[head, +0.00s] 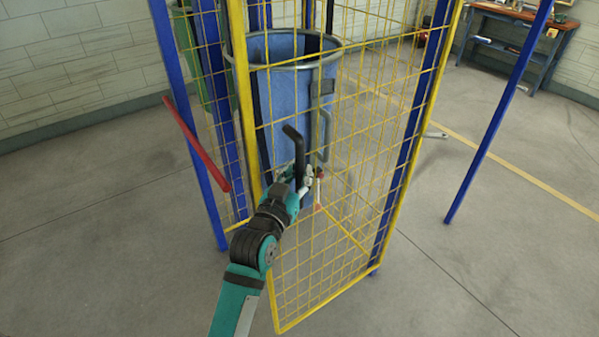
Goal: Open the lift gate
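The lift gate (352,135) is a tall yellow wire-mesh panel in the middle of the head view. Its right edge runs beside a blue post (408,140). Its lower left corner stands out nearer to me than the blue posts, so it looks swung partly open. A black handle (295,150) shows near its left edge. My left gripper (314,176) is at the mesh, just right of the handle's lower end. The gripper is small and overlaps the mesh; I cannot tell whether its fingers are shut or touch the gate. My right gripper is out of view.
A red bar (197,143) juts out by the left blue post (188,115). Another blue post (500,110) stands right. A workbench (515,40) is at the back. The front floor is clear.

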